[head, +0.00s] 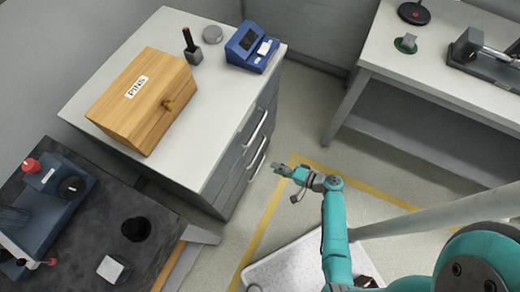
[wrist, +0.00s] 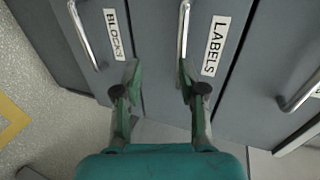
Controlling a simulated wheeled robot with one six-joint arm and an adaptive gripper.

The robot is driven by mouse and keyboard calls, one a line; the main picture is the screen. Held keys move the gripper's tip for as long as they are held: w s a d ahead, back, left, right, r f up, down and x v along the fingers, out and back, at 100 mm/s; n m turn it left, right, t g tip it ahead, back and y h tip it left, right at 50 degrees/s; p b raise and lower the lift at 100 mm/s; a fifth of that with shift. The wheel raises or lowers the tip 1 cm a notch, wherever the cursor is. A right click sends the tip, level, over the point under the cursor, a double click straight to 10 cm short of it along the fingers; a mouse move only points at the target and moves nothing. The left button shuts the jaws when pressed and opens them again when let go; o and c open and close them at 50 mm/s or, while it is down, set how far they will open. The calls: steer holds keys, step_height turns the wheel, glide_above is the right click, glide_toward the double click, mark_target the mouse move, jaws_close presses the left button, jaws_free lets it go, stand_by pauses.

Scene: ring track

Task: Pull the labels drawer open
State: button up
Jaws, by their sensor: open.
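The labels drawer (wrist: 232,75) is a grey front with a white "LABELS" sign (wrist: 216,45) in the wrist view; it looks closed. Its upright-looking metal bar handle (wrist: 184,30) is left of the sign. My gripper (wrist: 158,74) is open and empty, its fingers spread before the drawer fronts. The right fingertip overlaps the lower end of the labels handle in the picture; I cannot tell whether they touch. The handle is not centred between the fingers. In the head view my gripper (head: 280,170) is just right of the grey cabinet (head: 218,190), beside its handles.
The blocks drawer (wrist: 115,70), with its own handle (wrist: 84,38), adjoins on the left. Another handle (wrist: 300,92) is at right. A wooden PINS box (head: 145,100) and a blue device (head: 252,47) stand on the cabinet. Open floor (head: 300,120) lies right of it.

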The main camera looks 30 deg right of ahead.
mark_target(259, 150)
steer(key=w+d+r+y, duration=0.1)
steer(key=w+d+r, duration=0.1)
steer(key=d, duration=0.1)
steer(key=shift+t, duration=0.4)
steer(key=shift+r+x, duration=0.2)
steer(key=shift+x, duration=5.3)
steer(key=shift+w, duration=0.1)
jaws_close()
